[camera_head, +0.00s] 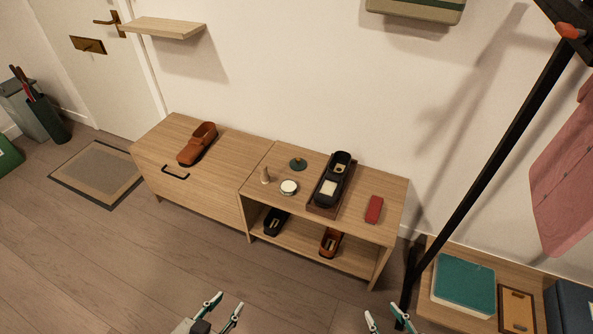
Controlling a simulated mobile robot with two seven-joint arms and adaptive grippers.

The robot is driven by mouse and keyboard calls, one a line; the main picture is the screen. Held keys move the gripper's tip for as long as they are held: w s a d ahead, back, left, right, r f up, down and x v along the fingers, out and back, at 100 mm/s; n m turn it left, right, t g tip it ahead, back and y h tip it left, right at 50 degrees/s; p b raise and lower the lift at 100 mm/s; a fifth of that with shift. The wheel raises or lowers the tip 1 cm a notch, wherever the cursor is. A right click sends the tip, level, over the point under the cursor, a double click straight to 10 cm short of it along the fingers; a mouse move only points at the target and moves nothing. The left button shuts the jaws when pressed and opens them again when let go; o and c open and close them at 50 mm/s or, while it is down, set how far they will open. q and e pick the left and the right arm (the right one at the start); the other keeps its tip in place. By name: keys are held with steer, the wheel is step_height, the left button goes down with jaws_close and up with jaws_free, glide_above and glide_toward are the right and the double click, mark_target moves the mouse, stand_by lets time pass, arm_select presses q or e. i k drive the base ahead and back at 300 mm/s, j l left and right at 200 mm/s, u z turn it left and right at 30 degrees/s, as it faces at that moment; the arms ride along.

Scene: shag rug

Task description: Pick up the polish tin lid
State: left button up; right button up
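The polish tin lid (298,164) looks like a small dark green disc with a small raised spot in its middle. It lies flat on the wooden bench top, towards the back. A round tin (289,188) with a pale face sits just in front of it. My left gripper (226,303) is at the bottom edge of the view, open and empty, over the floor and well in front of the bench. My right gripper (383,312) is further right at the bottom edge, open and empty, also far from the lid.
Near the lid stand a small wooden peg-like thing (265,176) and a dark shoe (338,165) on a tray (313,204). A red block (374,209) and a brown shoe (197,144) lie further off. A black post (490,175) rises at right.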

mark_target(298, 164)
steer(key=z, duration=0.25)
steer(key=i+j+z, duration=0.25)
steer(key=z, duration=0.15)
steer(key=i+j+z, duration=0.15)
steer(key=j+z, duration=0.2)
steer(key=i+j, duration=0.15)
steer(key=j, duration=0.25)
steer(key=i+j+z, duration=0.1)
steer(key=j, duration=0.3)
steer(key=i+j, duration=0.2)
steer(key=j, duration=0.25)
steer(key=i+j+z, duration=0.1)
steer(key=j, duration=0.3)
